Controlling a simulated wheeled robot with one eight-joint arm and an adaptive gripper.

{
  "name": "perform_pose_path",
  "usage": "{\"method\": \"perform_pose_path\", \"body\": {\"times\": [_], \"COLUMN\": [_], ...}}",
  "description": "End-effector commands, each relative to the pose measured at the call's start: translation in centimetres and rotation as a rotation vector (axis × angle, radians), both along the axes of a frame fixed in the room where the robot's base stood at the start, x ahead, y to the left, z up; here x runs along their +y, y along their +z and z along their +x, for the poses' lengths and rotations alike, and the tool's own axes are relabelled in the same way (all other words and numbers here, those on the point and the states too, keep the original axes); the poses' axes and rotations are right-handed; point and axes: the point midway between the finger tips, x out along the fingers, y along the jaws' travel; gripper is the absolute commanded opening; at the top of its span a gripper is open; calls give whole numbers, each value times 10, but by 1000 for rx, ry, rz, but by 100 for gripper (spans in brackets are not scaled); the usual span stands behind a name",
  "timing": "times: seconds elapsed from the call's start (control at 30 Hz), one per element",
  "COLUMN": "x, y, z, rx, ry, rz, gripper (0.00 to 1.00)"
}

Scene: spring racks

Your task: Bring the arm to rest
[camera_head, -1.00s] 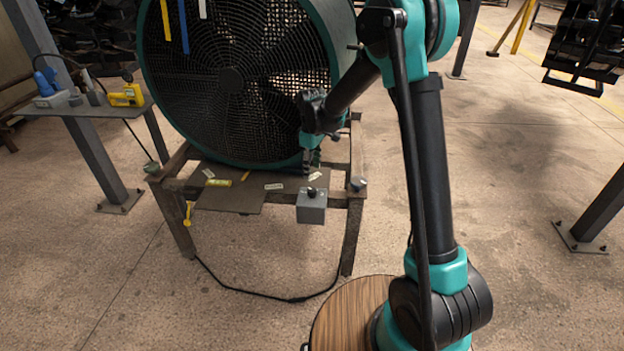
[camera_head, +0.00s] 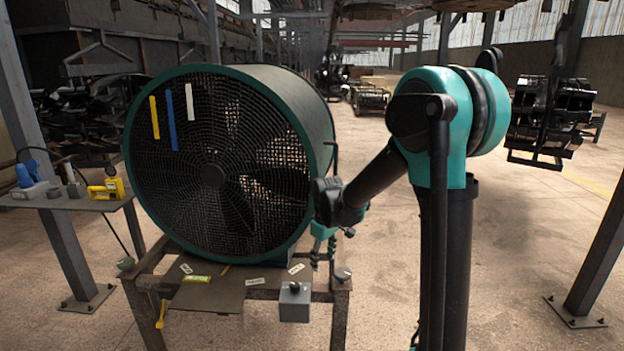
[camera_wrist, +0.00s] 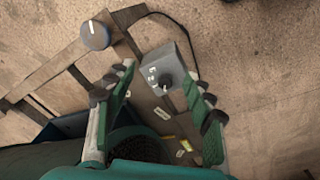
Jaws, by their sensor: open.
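My arm (camera_head: 447,250) stands at the right of the head view, its forearm reaching down and left toward the large fan (camera_head: 215,165). My gripper (camera_head: 323,255) hangs beside the fan's lower right edge, above the stand; it is small there. In the wrist view my gripper (camera_wrist: 160,110) is open, its green fingers spread wide with nothing between them held. Below the fingers, the grey control box with a dark knob (camera_wrist: 165,72) shows at the stand's edge.
The fan stand (camera_head: 340,310) bears labels and the control box (camera_head: 294,302). A side table (camera_head: 80,203) at left holds a yellow device (camera_head: 107,189). Steel posts stand left and right (camera_head: 600,240).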

Motion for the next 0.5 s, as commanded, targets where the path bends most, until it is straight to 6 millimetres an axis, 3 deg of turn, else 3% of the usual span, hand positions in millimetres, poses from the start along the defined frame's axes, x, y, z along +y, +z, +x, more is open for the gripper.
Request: {"method": "perform_pose_path", "body": {"times": [0.03,0.2,0.5], "x": [-18,-66,-132], "y": [4,9,-4], "z": [-14,-60,-150], "rx": [-14,-70,-169], "ry": [-57,-251,-587], "rz": [8,43,111], "gripper": [53,53,53]}}
